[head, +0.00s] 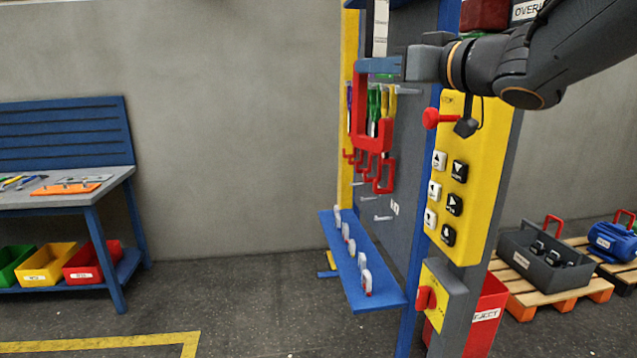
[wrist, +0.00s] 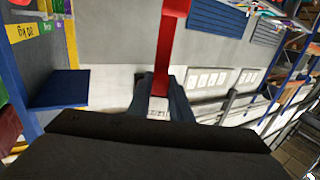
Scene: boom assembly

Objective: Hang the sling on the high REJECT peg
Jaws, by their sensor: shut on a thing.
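In the head view my gripper (head: 378,66) is at the upper middle, in front of the pegboard. Its blue fingers are shut on the red sling (head: 358,108), which hangs below them as a squarish loop. In the wrist view the red sling (wrist: 170,45) runs up and away from between the fingers (wrist: 160,100), with a pale patch at the grip. Grey pegs (head: 408,91) and several red hooks (head: 385,176) show on the board around and below the sling. I cannot tell which one is the high REJECT peg; no peg label with that word is readable.
A yellow control panel (head: 465,180) with a red knob stands right of the board, under my arm. A blue shelf (head: 345,270) juts out below the board. A red REJECT bin (head: 487,312) is at lower right. A workbench (head: 70,190) stands left; floor between is clear.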

